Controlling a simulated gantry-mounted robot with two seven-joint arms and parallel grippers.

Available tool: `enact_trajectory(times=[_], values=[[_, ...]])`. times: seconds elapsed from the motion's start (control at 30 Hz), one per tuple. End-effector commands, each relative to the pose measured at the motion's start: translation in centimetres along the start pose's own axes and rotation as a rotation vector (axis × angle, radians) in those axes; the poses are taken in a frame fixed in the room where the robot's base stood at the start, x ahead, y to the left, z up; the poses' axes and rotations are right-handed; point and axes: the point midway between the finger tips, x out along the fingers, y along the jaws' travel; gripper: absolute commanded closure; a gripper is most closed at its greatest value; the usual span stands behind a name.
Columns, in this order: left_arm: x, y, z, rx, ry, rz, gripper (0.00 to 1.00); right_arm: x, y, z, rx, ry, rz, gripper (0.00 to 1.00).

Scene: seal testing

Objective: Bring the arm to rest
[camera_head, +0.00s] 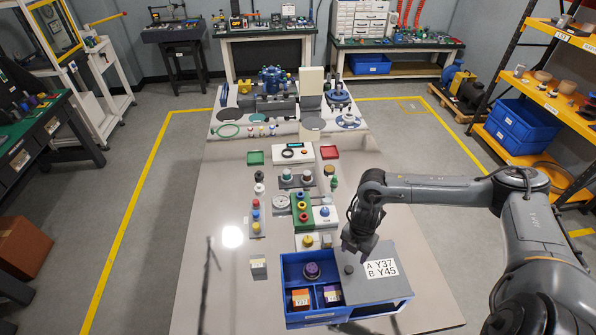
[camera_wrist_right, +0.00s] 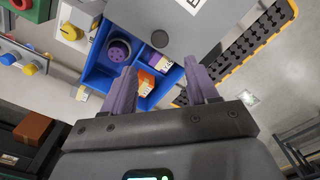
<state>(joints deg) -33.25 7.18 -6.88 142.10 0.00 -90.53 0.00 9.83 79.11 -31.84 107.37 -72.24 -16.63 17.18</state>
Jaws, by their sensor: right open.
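My right gripper (camera_head: 356,250) is over the blue bin near the front edge of the table. Its arm comes in from the right. In the right wrist view the two fingers of the gripper (camera_wrist_right: 161,70) stand apart with nothing held between them. The blue bin (camera_head: 300,322) has compartments that hold a round purple part (camera_head: 312,269), an orange box (camera_head: 300,299) and a purple box (camera_head: 332,295). A grey panel with a dark knob and a label (camera_head: 381,268) reading "A Y37 B Y45" covers its right side. My left gripper is not in view.
Several fixtures stand in the middle, including a row of coloured knobs (camera_head: 256,216). The table's left and front-left surface is mostly bare. Orange shelving (camera_head: 540,75) stands at the right.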

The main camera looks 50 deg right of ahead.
Motion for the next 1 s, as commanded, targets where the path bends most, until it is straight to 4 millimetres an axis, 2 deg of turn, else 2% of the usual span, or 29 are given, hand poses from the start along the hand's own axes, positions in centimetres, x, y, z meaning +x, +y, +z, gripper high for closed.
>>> enact_trajectory(times=[0.13, 0.27, 0.37, 0.47, 0.5, 0.57, 0.6, 0.7, 0.8, 0.9, 1.0], values=[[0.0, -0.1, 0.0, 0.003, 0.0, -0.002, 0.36, 1.4, -1.5, -0.8, -0.002, 0.016, -0.035, 0.41], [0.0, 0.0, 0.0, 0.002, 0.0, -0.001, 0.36, 4.3, -3.8, -4.4, -0.01, 0.091, -0.088, 0.41], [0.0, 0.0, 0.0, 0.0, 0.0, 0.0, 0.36, 6.7, -6.0, -9.5, -0.021, 0.195, -0.125, 0.41], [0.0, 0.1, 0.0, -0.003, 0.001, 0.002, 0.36, 8.4, -7.6, -16.6, -0.018, 0.337, -0.123, 0.41], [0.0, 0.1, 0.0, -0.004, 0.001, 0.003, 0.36, 8.7, -8.0, -19.6, -0.008, 0.395, -0.108, 0.41], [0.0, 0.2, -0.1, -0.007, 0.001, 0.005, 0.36, 8.9, -8.2, -24.2, 0.02, 0.477, -0.07, 0.41], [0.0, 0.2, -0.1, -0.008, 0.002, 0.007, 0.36, 8.7, -8.1, -27.3, 0.05, 0.529, -0.034, 0.41], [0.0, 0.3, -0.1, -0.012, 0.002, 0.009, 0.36, 7.1, -6.7, -33.7, 0.162, 0.633, 0.079, 0.41], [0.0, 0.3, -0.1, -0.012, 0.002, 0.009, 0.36, 4.6, -4.4, -37.6, 0.333, 0.692, 0.199, 0.41], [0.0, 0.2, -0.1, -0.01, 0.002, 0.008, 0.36, 2.0, -1.9, -38.5, 0.538, 0.698, 0.301, 0.41], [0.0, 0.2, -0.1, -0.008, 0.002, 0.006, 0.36, 0.0, -0.1, -37.3, 0.75, 0.663, 0.365, 0.41]])
